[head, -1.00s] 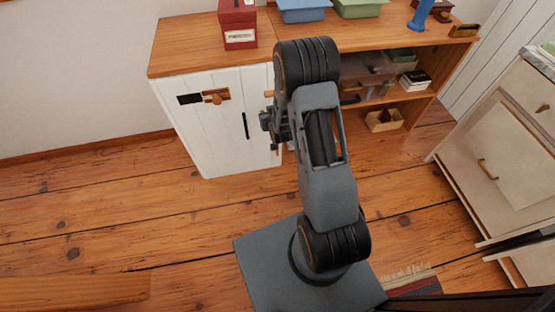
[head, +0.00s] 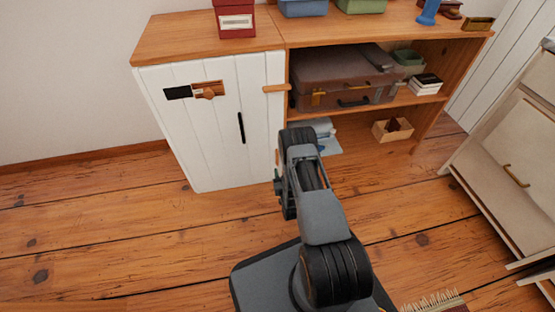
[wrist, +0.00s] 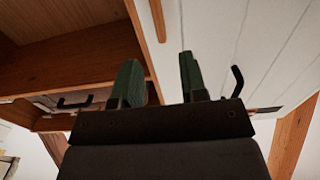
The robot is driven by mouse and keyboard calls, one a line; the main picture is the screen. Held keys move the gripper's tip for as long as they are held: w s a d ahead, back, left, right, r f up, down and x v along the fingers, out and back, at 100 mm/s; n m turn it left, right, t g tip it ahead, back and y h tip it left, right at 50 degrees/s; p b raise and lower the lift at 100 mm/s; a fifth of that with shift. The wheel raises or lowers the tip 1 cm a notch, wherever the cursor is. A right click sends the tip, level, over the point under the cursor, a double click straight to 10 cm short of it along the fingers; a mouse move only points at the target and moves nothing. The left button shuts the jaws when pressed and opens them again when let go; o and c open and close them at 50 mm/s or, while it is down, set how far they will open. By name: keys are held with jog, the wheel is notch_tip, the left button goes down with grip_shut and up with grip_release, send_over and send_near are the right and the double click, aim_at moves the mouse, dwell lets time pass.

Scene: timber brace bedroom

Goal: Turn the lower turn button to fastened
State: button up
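The white cabinet door (head: 217,125) has a black bar handle (head: 241,127). The upper turn button (head: 277,88) is a wooden bar lying level across the door's right edge. The lower turn button is mostly hidden behind my arm in the head view. In the wrist view a wooden bar that looks like the lower turn button (wrist: 157,18) runs nearly along the door edge, beyond my fingertips at the top. My gripper (wrist: 160,76) is open and empty, low in front of the door edge; no contact is visible. The door handle also shows in the wrist view (wrist: 237,82).
A wooden slide latch (head: 208,90) is at the door's upper left. A brown suitcase (head: 340,78) lies on the open shelf to the right, with a small wooden box (head: 393,130) lower down. A drawer cabinet (head: 510,150) stands at right. Floor is clear at left.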

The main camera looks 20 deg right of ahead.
aim_at(278, 157)
jog(key=w+b, duration=0.1)
jog(key=w, duration=0.2)
jog(key=w+d+b, duration=0.1)
jog(key=w, duration=0.2)
jog(key=w+b, duration=0.1)
jog(key=w, duration=0.2)
jog(key=shift+d, duration=0.4)
grip_shut()
